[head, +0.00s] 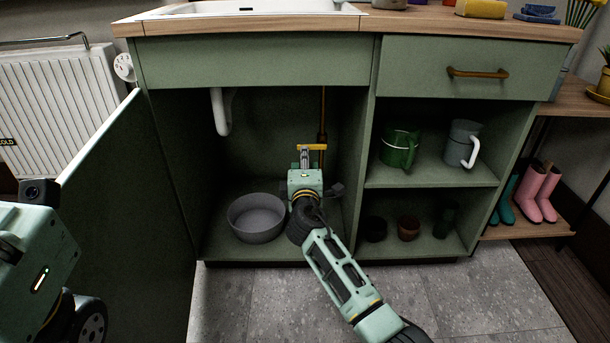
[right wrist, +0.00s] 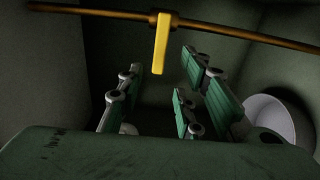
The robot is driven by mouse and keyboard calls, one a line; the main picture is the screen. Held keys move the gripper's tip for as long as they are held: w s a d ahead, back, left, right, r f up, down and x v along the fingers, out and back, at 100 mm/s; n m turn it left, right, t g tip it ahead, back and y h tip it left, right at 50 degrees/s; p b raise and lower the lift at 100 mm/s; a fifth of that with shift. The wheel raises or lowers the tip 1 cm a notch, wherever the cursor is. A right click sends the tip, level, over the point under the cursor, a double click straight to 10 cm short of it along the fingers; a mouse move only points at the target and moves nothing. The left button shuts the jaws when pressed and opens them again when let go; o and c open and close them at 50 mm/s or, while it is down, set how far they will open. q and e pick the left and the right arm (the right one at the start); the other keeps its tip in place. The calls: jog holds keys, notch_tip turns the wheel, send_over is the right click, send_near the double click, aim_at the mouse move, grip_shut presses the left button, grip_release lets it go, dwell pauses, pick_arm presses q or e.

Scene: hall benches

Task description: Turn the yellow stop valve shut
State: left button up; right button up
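The yellow stop valve handle (head: 311,147) sits on a copper pipe (head: 322,112) inside the open sink cabinet. In the right wrist view the handle (right wrist: 162,43) stands crosswise to the pipe (right wrist: 235,33). My right gripper (head: 305,157) reaches into the cabinet, just below and in front of the handle. In the right wrist view its fingers (right wrist: 157,88) are apart with nothing gripped, and the handle's free end lies ahead of the gap between them. Contact cannot be told. My left arm shows at the left edge, but its fingers are out of view.
A grey basin (head: 257,217) stands on the cabinet floor left of my right arm. A white drain pipe (head: 221,112) hangs above it. The open green door (head: 130,205) stands at the left. Shelves at right hold a green pot (head: 398,150) and a grey jug (head: 462,143).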

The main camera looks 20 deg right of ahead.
jog(key=v, duration=0.7)
